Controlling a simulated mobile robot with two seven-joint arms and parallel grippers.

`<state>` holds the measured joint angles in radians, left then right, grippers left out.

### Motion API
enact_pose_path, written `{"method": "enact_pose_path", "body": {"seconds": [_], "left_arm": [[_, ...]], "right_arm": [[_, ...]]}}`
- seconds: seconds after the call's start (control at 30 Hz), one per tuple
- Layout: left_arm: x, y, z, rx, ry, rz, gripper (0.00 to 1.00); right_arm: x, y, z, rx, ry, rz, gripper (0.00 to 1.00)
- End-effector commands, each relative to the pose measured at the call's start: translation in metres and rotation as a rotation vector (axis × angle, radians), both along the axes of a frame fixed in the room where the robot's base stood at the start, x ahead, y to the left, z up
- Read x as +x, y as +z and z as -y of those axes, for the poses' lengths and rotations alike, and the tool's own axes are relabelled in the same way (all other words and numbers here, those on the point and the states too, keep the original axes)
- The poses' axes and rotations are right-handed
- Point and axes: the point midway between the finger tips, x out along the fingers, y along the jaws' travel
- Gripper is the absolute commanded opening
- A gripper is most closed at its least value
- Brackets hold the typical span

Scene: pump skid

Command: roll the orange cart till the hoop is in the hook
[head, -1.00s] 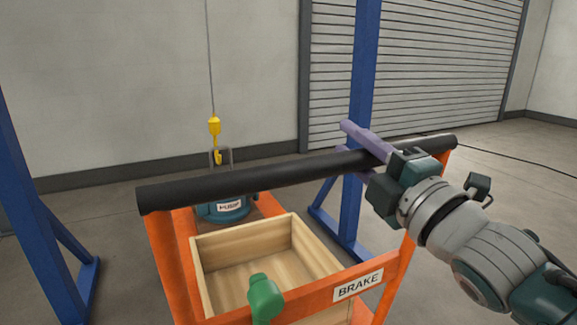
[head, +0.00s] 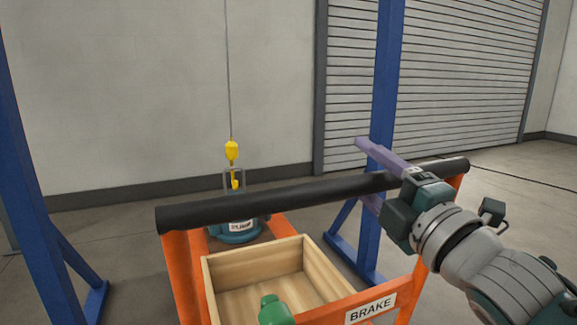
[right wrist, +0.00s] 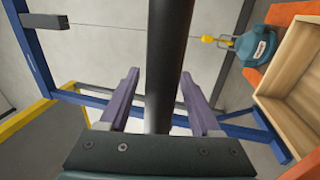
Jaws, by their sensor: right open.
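The orange cart (head: 184,275) stands ahead with a black push bar (head: 290,195) across its near top. A teal pump (head: 238,231) sits on it behind a wooden crate. A thin grey hoop (head: 225,182) rises from the pump. The yellow hook (head: 232,151) hangs on a cable; its tip overlaps the hoop's opening in the head view. Whether it is through the hoop I cannot tell. They also show small in the right wrist view. My right gripper (head: 366,172) is open, its purple fingers on either side of the bar (right wrist: 170,60). My left gripper is not in view.
An open wooden crate (head: 228,267) rides on the cart. A green knob (head: 275,311) stands by the BRAKE label (head: 370,308). Blue posts (head: 387,75) rise left and right of the cart. Bare floor shows around it.

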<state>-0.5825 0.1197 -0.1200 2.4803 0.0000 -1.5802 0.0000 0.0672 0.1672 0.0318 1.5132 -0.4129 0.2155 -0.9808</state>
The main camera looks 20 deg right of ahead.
Motion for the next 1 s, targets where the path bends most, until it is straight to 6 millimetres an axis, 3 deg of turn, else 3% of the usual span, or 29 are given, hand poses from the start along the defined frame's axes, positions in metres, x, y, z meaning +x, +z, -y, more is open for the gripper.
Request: {"method": "enact_pose_path", "body": {"seconds": [0.27,0.7,1.0], "left_arm": [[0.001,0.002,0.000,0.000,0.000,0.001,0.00],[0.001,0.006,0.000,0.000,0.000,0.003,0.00],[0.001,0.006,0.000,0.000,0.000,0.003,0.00]], "right_arm": [[-0.010,-0.002,0.000,0.001,0.000,-0.001,0.64],[-0.085,-0.018,0.007,0.001,-0.001,-0.003,0.64],[-0.098,-0.019,0.008,0.000,0.000,0.001,0.64]]}}
